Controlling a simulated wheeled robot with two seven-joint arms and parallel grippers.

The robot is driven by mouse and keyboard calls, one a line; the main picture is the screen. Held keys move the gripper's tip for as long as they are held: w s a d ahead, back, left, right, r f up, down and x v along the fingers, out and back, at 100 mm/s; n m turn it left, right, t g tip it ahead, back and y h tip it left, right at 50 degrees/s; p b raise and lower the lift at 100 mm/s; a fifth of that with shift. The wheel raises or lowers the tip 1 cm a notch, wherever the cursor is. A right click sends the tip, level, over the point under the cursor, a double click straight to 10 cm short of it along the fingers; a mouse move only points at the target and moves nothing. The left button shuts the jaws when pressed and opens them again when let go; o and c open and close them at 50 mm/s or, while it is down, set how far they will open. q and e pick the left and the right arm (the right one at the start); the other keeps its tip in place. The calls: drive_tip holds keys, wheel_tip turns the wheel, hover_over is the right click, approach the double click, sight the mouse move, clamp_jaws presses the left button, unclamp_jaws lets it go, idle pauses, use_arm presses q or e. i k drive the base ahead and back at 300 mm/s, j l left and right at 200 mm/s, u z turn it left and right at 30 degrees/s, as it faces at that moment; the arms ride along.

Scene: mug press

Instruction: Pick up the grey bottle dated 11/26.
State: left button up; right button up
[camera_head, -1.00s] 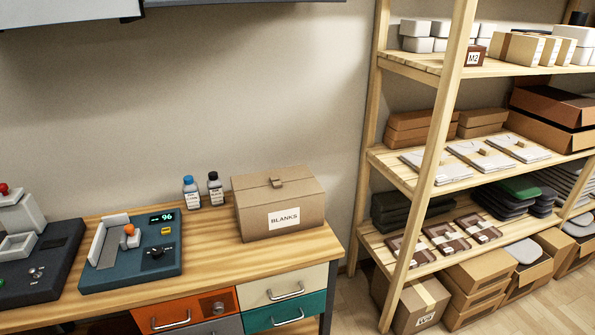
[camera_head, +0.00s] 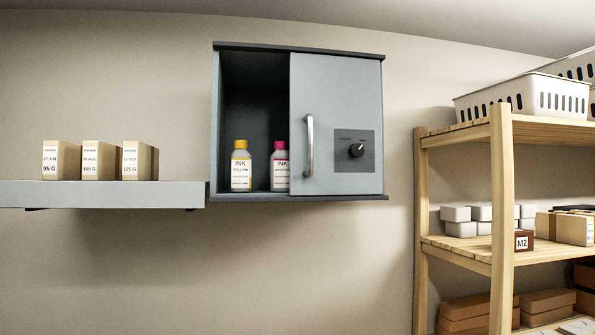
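No grey bottle shows in this view, and no 11/26 date can be read. Two ink bottles stand in the open left half of a wall cabinet (camera_head: 338,95). One is a white bottle with a yellow cap (camera_head: 241,166). The other is a white bottle with a magenta cap (camera_head: 280,167), close to the door's edge. Both labels read INK; the small print below is too small to read for sure. The grey door (camera_head: 325,90) covers the cabinet's right half and hides what is behind it. Neither of my grippers is in view.
The door has a vertical handle (camera_head: 309,145) and a black knob (camera_head: 356,150). A grey wall shelf (camera_head: 100,196) at left holds boxed paper packs (camera_head: 99,161). A wooden rack (camera_head: 503,220) with white baskets (camera_head: 520,98) and boxes stands at right.

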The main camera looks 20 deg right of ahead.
sight(240, 162)
drive_tip(key=i+j+z, duration=0.3)
drive_tip(key=z, duration=0.2)
drive_tip(key=i+j+z, duration=0.25)
drive_tip(key=j+z, duration=0.2)
